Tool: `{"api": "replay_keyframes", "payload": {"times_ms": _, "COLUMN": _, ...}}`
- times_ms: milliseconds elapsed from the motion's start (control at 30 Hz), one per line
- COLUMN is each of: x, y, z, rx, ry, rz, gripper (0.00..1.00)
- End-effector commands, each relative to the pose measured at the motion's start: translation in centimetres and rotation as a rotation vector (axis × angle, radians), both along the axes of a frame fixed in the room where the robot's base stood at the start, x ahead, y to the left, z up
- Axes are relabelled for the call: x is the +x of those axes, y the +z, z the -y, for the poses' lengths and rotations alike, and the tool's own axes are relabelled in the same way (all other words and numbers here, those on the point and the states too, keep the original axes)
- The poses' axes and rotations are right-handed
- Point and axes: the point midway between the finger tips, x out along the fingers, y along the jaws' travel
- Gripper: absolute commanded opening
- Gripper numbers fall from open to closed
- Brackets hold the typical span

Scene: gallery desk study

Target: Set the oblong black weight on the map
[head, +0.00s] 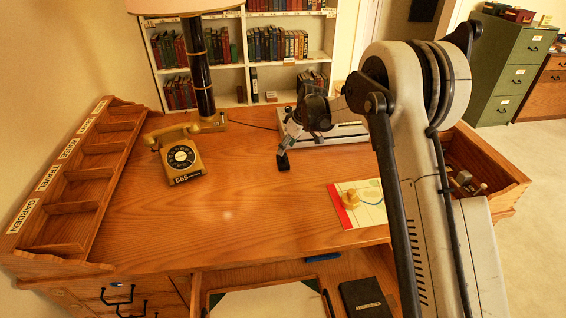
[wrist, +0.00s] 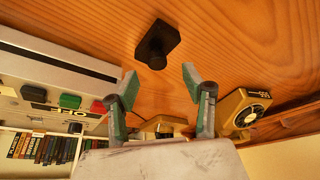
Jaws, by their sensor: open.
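The oblong black weight (wrist: 155,45), a dark block with a round knob, sits on the desk just beyond my fingertips in the wrist view. In the head view the weight (head: 284,163) is a small dark shape right below my gripper (head: 289,143). My gripper (wrist: 158,80) is open, with nothing between its fingers; the weight lies ahead of the gap, apart from the fingers. The map (head: 372,215), pale with a red left edge, lies at the desk's front right. My arm passes close to the map's right side.
A grey device (head: 345,136) with coloured buttons (wrist: 70,101) stands behind the weight. A yellow telephone (head: 181,157) and a lamp (head: 203,75) are to the left. A wooden pigeonhole rack (head: 85,175) lines the left edge. The desk's middle is clear.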

Motion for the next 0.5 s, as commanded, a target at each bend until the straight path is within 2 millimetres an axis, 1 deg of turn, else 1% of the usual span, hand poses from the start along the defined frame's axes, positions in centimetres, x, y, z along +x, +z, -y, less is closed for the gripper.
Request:
{"api": "replay_keyframes", "payload": {"times_ms": 167, "x": 0.3, "y": -0.9, "z": -0.3, "rx": 0.000, "ry": 0.000, "rz": 0.000, "gripper": 0.45}}
{"api": "replay_keyframes", "payload": {"times_ms": 400, "x": 1.2, "y": -3.7, "z": -1.0, "rx": 0.000, "ry": 0.000, "rz": 0.000, "gripper": 0.45}}
{"api": "replay_keyframes", "payload": {"times_ms": 500, "x": 1.4, "y": -4.6, "z": -1.4, "rx": 0.000, "ry": 0.000, "rz": 0.000, "gripper": 0.45}}
